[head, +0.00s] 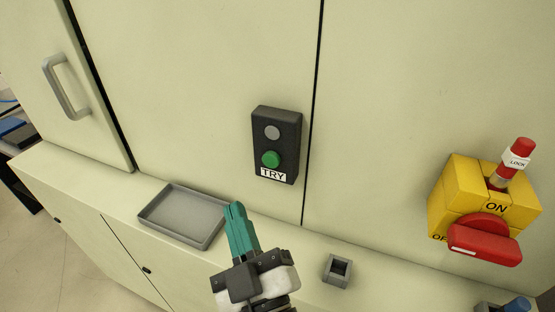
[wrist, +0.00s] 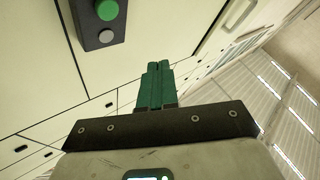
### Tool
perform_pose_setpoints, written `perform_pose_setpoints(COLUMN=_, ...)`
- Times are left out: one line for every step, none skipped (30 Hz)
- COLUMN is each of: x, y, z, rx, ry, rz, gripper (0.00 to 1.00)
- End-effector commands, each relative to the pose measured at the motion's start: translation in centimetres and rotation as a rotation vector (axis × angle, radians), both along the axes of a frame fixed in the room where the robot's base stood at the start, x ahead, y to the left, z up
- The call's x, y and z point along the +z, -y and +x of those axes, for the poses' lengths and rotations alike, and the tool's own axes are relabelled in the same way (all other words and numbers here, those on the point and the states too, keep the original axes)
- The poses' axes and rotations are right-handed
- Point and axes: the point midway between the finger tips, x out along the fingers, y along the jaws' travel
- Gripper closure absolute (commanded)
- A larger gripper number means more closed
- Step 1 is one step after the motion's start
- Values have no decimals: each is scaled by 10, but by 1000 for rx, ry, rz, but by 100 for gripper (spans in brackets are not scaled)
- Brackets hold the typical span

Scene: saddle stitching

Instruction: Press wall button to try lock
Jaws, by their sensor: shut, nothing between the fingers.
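The black wall button box (head: 277,145) is fixed to the cream cabinet panel in the middle of the head view. It has a grey round button (head: 272,132) above a green button (head: 270,159), with a white TRY label (head: 273,174) below. My gripper (head: 235,207) has teal fingers shut with nothing between them. In the head view it is below and left of the box, apart from it. In the wrist view the green button (wrist: 107,10) shows at the top, left of my fingertips (wrist: 158,66).
A grey tray (head: 188,215) lies on the ledge left of my gripper, and a small grey square holder (head: 338,270) is to the right.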

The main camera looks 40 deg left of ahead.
Motion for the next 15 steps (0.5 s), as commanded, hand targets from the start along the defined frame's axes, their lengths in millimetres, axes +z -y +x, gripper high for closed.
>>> perform_pose_setpoints(x=0, y=0, z=1, rx=-1, ry=-1, rz=0, gripper=100)
perform_pose_setpoints(x=0, y=0, z=2, rx=-1, ry=-1, rz=0, gripper=100)
perform_pose_setpoints(x=0, y=0, z=4, rx=-1, ry=-2, rz=1, gripper=100)
perform_pose_setpoints(x=0, y=-1, z=6, rx=-2, ry=-2, rz=0, gripper=100)
perform_pose_setpoints(x=0, y=-1, z=8, rx=-3, ry=-1, rz=0, gripper=100)
perform_pose_setpoints(x=0, y=-2, z=11, rx=-2, ry=-2, rz=0, gripper=100)
perform_pose_setpoints(x=0, y=-3, z=14, rx=-3, ry=-2, rz=1, gripper=100)
perform_pose_setpoints(x=0, y=-3, z=18, rx=-3, ry=-2, rz=1, gripper=100)
perform_pose_setpoints(x=0, y=-5, z=23, rx=-3, ry=-1, rz=0, gripper=100)
perform_pose_setpoints(x=0, y=-6, z=26, rx=-2, ry=-2, rz=0, gripper=100)
perform_pose_setpoints(x=1, y=-6, z=30, rx=-2, ry=-2, rz=2, gripper=100)
perform_pose_setpoints(x=-2, y=-8, z=36, rx=-4, ry=-1, rz=2, gripper=100)
perform_pose_setpoints(x=-3, y=-8, z=40, rx=-5, ry=-1, rz=1, gripper=100)
perform_pose_setpoints(x=-3, y=-10, z=44, rx=-4, ry=-1, rz=3, gripper=100)
perform_pose_setpoints(x=-3, y=-11, z=49, rx=-4, ry=-2, rz=1, gripper=100)
